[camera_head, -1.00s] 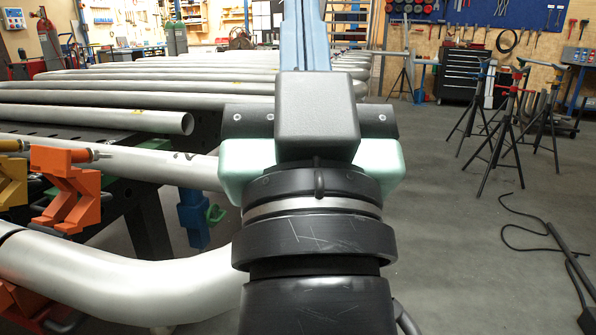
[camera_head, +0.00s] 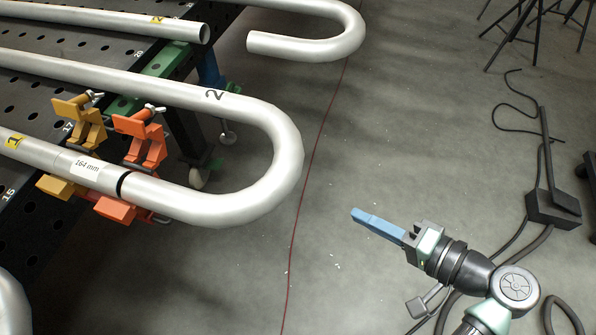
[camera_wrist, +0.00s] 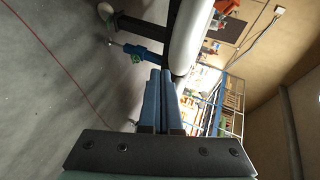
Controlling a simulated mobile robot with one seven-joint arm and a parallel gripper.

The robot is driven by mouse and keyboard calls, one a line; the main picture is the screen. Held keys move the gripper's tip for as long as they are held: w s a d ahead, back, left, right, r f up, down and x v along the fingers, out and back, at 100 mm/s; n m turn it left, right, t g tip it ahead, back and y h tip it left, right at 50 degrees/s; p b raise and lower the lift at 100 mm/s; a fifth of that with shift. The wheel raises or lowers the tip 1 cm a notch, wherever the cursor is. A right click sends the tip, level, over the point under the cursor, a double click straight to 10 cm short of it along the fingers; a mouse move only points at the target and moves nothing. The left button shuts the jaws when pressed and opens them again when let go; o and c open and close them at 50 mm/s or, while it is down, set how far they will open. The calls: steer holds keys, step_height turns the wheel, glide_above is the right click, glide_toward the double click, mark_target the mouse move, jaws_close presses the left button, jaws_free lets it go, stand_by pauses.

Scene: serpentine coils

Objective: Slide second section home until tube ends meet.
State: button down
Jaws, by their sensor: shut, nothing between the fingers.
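The second section is a grey U-bend tube (camera_head: 285,165) marked "2", lying along the table with its bend out past the edge. Its lower leg lines up with a straight tube (camera_head: 40,152) marked "1" with a "164 mm" label. A narrow dark band shows where the two ends face each other, near an orange clamp (camera_head: 141,138); I cannot tell how wide any gap is. My gripper (camera_head: 358,214) is shut and empty, right of the bend and clear of it. In the wrist view my blue fingers (camera_wrist: 165,74) lie together below a grey tube (camera_wrist: 187,40).
A yellow clamp (camera_head: 82,125) stands left of the orange one on the perforated dark table (camera_head: 30,212). Another open tube end (camera_head: 203,33) and a hooked tube (camera_head: 310,48) lie behind. A black pedal with cables (camera_head: 553,208) is at right.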

steer(key=s+r+y+p, duration=0.2)
steer(key=s, duration=0.2)
steer(key=p, duration=0.1)
glide_toward(281, 197)
steer(key=shift+m, duration=0.3)
steer(key=x, duration=0.7)
steer(key=shift+w+d+f, duration=0.3)
steer(key=shift+d+f, duration=0.05)
steer(key=shift+w+a+r+p, duration=0.1)
steer(key=shift+a+p, duration=0.05)
steer(key=shift+a, duration=0.3)
steer(key=shift+a+r+p, duration=0.1)
steer(key=shift+a+p, duration=0.05)
steer(key=shift+a, duration=0.3)
steer(key=shift+w+a+f, duration=0.1)
steer(key=shift+w+a, duration=0.05)
